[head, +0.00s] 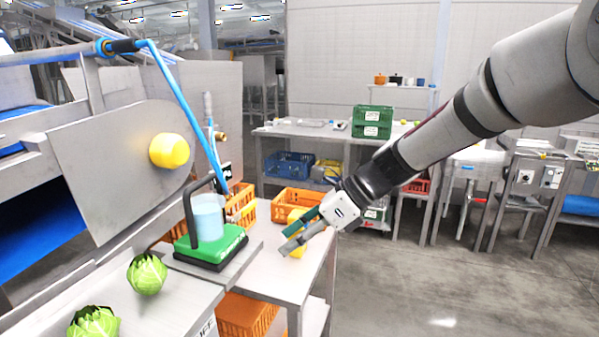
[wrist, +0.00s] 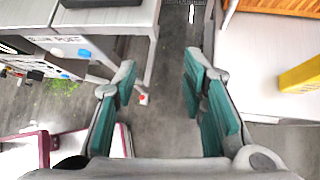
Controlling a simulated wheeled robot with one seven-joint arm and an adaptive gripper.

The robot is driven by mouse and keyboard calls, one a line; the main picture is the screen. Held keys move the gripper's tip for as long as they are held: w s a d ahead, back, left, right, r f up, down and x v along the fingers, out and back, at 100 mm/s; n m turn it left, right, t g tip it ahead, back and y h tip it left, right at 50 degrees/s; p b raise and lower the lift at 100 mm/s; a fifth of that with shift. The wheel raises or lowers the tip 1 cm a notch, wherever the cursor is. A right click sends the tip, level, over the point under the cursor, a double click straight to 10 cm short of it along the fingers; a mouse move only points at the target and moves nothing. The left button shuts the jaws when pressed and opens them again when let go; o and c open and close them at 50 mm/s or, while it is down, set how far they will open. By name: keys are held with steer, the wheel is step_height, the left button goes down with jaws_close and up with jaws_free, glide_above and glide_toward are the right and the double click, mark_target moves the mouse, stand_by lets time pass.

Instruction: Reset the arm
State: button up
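My arm reaches in from the upper right in the head view, and my gripper (head: 294,232) hangs in the air by the right edge of the steel table (head: 280,262). In the wrist view my gripper (wrist: 163,82) has its two green-padded fingers spread wide with nothing between them, only grey floor far below. A yellow block (wrist: 301,75) also shows at the right of the wrist view.
A green-based stand (head: 211,248) with a clear container (head: 208,217) and two lettuce heads, one nearer (head: 93,322) and one farther (head: 147,274), are at left. Orange crates (head: 245,314) sit under and on the table. Open floor (head: 430,285) lies to the right.

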steer(key=s+d+r+n+t+h+p, duration=0.1)
steer(key=s+d+r+n+h, duration=0.1)
steer(key=s+d+n, duration=0.4)
steer(key=s+d+r+n+t+h+p, duration=0.1)
steer(key=s+d+n, duration=0.6)
steer(key=s, duration=0.7)
steer(key=s+d+r+n+t+h+p, duration=0.1)
steer(key=s+d+r+n+h+p, duration=0.2)
steer(key=s, duration=0.7)
steer(key=shift+s+d+r+n+t+h, duration=0.3)
steer(key=shift+d+r+n+h, duration=0.7)
steer(key=shift+d+n+h, duration=1.25)
steer(key=shift+a+n+y, duration=0.2)
steer(key=shift+n+y, duration=0.05)
steer(key=shift+y, duration=0.2)
